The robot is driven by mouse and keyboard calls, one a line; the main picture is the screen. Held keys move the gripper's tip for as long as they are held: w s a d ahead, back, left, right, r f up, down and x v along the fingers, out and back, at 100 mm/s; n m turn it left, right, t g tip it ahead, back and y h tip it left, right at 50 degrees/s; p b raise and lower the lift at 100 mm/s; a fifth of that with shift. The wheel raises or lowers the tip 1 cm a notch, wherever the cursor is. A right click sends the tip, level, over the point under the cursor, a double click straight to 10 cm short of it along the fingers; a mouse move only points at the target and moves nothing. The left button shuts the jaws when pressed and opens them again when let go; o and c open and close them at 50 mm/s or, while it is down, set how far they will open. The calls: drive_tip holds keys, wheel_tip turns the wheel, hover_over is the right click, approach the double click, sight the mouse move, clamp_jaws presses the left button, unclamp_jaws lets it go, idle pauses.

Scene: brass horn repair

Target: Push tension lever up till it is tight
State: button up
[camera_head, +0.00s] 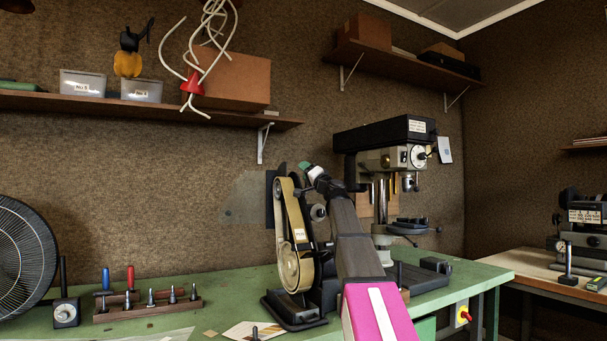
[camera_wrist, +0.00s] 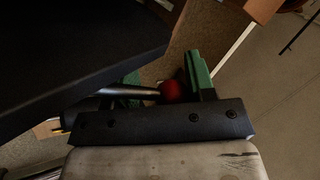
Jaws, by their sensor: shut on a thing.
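The belt sander (camera_head: 297,225) stands on the green bench, with a tan belt running upright over its wheels. My gripper (camera_head: 309,169) is at the top right of the sander, and its green fingertip shows beside the upper end of the belt. In the wrist view my gripper (camera_wrist: 168,86) has a green finger to the right of a red ball knob (camera_wrist: 172,92). The knob is at the end of a grey metal lever (camera_wrist: 130,90), the tension lever. My gripper is shut on it.
A drill press (camera_head: 385,175) stands just right of my arm. A rack of tools (camera_head: 148,303) and a fan (camera_head: 22,255) are at the left of the green bench (camera_head: 225,290). A shelf (camera_head: 130,106) runs above on the wall.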

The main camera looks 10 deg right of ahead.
drive_tip(key=shift+s+d+f+n+t+y, duration=0.15)
drive_tip(key=shift+s+f+n+t+y, duration=0.15)
drive_tip(key=shift+s+y, duration=0.35)
drive_tip(key=shift+s+d+f+n+t+y, duration=0.15)
drive_tip(key=shift+s+n+t+y, duration=0.2)
drive_tip(key=shift+s+y, duration=0.3)
drive_tip(key=shift+s, duration=0.1)
drive_tip(key=o, duration=1.2)
drive_tip(key=shift+a, duration=0.1)
drive_tip(key=shift+o, duration=0.3)
drive_tip(key=v, duration=1)
drive_tip(key=shift+s+f, duration=0.2)
drive_tip(key=shift+f, duration=0.05)
